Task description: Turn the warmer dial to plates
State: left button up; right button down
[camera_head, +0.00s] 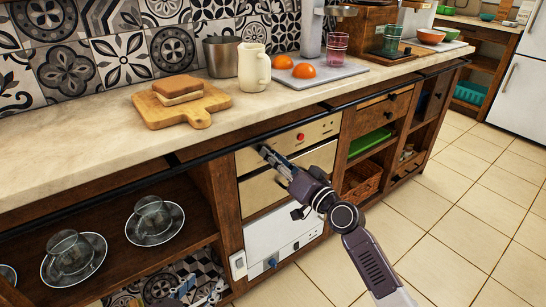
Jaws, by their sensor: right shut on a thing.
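A beige metal front panel (318,133), which looks like the warmer, is set into the wooden unit under the counter. It bears a red knob (300,137) and small marks. My right gripper (267,153) reaches up from the lower right, with its fingertips at the left part of this panel. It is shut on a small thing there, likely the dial. The fingers hide that thing, so its setting and any plates mark cannot be read. The red knob stands apart, up and right of the fingertips.
Below is a white panel (290,232) with a blue knob (271,263). A dark rail (225,147) runs along the counter edge above. Left shelves hold glass bowls on plates (155,220). A cutting board (181,108) and cream pitcher (254,68) stand on the counter. The tiled floor at right is clear.

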pick_arm(q)
jog(key=s+a+f+g+y+p, duration=0.1)
jog(key=s+a+f+g+p, duration=0.1)
jog(key=s, duration=0.5)
jog(key=s+a+f+g+y+p, duration=0.1)
jog(key=s+a+f+g+p, duration=0.1)
jog(key=s+f+g+p, duration=0.2)
jog(key=shift+s+a+f+g, duration=0.4)
jog(key=shift+s+f+g, duration=0.95)
jog(key=shift+f, duration=0.95)
pick_arm(e)
jog(key=shift+f+m+t+h, duration=0.15)
jog(key=shift+m+h, duration=0.15)
jog(key=shift+m, duration=3.55)
jog(key=shift+f+m+t+h, duration=0.15)
jog(key=shift+m+h, duration=0.15)
jog(key=shift+m, duration=3.55)
pick_arm(q)
jog(key=shift+s+t, duration=0.2)
jog(key=shift+t, duration=0.05)
pick_arm(e)
jog(key=shift+r, duration=0.1)
jog(key=c, duration=1.7)
grip_release()
jog(key=shift+o, duration=0.2)
jog(key=shift+s, duration=0.1)
